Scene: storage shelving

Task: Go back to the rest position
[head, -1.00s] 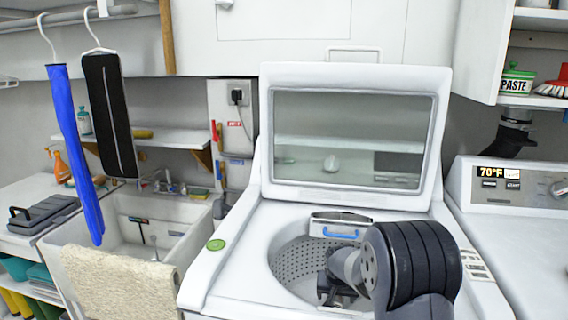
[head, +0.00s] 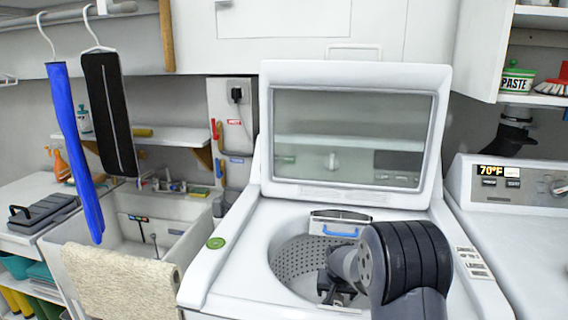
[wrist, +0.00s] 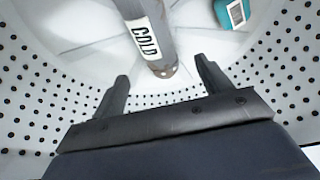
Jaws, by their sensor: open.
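My gripper (head: 338,288) is inside the drum of the open top-loading washer (head: 232,262), with my arm coming over the front right of the opening. In the wrist view my gripper (wrist: 162,72) has its two fingers spread apart with nothing between them. Beyond the fingertips lies a grey bar-like thing (wrist: 150,38) labelled COLD. The perforated drum wall (wrist: 60,98) surrounds the fingers. My arm hides part of the drum in the head view.
The washer's glass lid (head: 350,140) stands raised behind the drum. A second machine (head: 520,235) is close on the right. A sink (head: 150,235) with a beige towel (head: 120,285) is on the left. Blue and black garments (head: 75,150) hang at the far left.

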